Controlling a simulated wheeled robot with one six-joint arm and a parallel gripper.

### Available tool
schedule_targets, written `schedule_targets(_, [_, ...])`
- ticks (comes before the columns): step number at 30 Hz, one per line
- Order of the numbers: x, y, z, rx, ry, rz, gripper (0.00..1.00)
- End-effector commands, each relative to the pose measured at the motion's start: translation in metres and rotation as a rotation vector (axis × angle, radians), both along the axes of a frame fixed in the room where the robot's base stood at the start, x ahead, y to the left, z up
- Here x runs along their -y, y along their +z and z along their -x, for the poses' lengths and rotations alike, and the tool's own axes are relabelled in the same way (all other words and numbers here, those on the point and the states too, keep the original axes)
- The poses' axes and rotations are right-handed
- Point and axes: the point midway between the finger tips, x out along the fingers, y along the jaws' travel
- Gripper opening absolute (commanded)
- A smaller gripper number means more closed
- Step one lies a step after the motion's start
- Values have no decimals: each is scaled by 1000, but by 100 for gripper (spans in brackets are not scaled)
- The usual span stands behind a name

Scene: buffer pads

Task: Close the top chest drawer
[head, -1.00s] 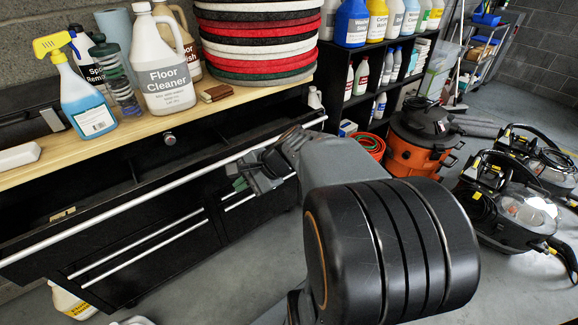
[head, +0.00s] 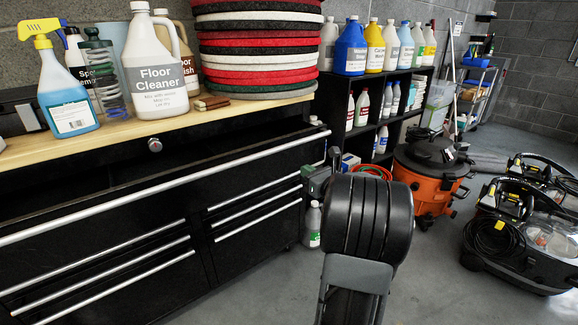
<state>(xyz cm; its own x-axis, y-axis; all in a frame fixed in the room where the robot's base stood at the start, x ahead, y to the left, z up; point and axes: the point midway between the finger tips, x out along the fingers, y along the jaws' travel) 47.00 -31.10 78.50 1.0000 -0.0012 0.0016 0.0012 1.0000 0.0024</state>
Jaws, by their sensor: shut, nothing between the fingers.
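The black chest (head: 250,258) stands at the left under a wooden top. Its top drawer (head: 150,210) has a long silver handle bar (head: 180,181) across its upper edge. The drawer looks partly pulled out, with a dark opening between its front and the wooden top. How far out it is cannot be judged exactly. My gripper (head: 318,176) is at the drawer's right end, just below and beside the handle's end. It is shut and empty, largely hidden behind my arm. Whether it touches the drawer cannot be seen.
Bottles, including a floor cleaner jug (head: 157,75), and a stack of round pads (head: 256,50) stand on the wooden top (head: 110,142). A small bottle (head: 312,225) stands on the floor by the chest. An orange vacuum (head: 427,190) is right of my arm. Floor in front is clear.

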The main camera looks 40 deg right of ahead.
Motion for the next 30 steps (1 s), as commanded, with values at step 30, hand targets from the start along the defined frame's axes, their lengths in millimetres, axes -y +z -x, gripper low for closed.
schedule_targets(30, [0,0,-90,-2,1,2,0])
